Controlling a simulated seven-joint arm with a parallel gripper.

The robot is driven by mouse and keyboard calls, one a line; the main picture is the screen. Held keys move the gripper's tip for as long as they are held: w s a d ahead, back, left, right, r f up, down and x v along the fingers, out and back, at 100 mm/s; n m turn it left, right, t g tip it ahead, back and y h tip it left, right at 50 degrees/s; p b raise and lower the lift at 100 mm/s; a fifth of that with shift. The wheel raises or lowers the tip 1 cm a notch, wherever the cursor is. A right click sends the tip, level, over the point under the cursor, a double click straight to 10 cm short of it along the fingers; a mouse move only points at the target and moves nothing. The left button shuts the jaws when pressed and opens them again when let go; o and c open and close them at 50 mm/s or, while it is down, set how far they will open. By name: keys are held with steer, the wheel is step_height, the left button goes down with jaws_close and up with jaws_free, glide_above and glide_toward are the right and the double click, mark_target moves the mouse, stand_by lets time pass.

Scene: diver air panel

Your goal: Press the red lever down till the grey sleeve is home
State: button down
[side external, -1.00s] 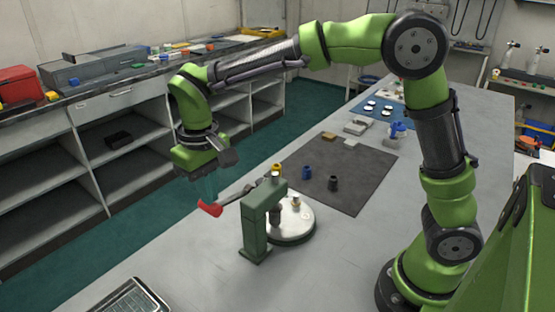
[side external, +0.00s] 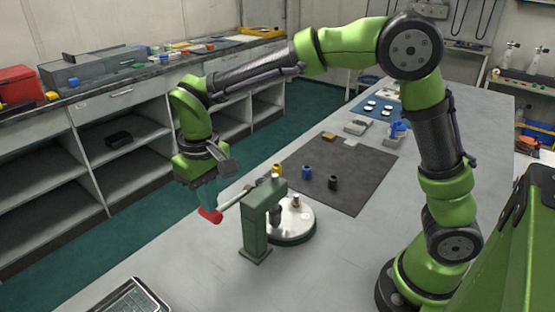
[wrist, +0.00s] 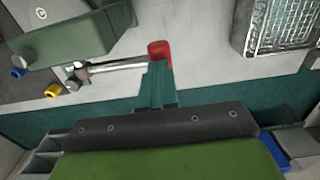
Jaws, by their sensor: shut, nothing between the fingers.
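The red lever (side external: 210,215) is a red grip on a pale metal rod that slopes down to the left from the green press (side external: 257,225). My gripper (side external: 208,204) is shut and empty, its teal fingertips at the top of the red grip, seemingly touching it. In the wrist view the fingertips (wrist: 157,68) reach up to the red lever (wrist: 159,50). A dark grey cylindrical part (side external: 275,215) shows under the press head, above the round silver plate (side external: 300,229). I cannot tell whether it is the grey sleeve or the ram, nor how it is seated.
A yellow fitting (side external: 277,169) stands behind the press. A blue fitting (side external: 306,172) and a black one (side external: 333,182) stand on the dark mat (side external: 365,165). A metal tray (side external: 132,297) lies at the near left edge.

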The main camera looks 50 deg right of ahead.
steer(key=shift+f, duration=0.9)
steer(key=shift+d+f, duration=0.15)
steer(key=shift+f, duration=0.75)
steer(key=shift+d+f, duration=0.1)
steer(key=shift+f, duration=0.1)
stand_by(0.3)
step_height(320, 180, up, 12)
stand_by(1.9)
steer(key=shift+w+r, duration=0.1)
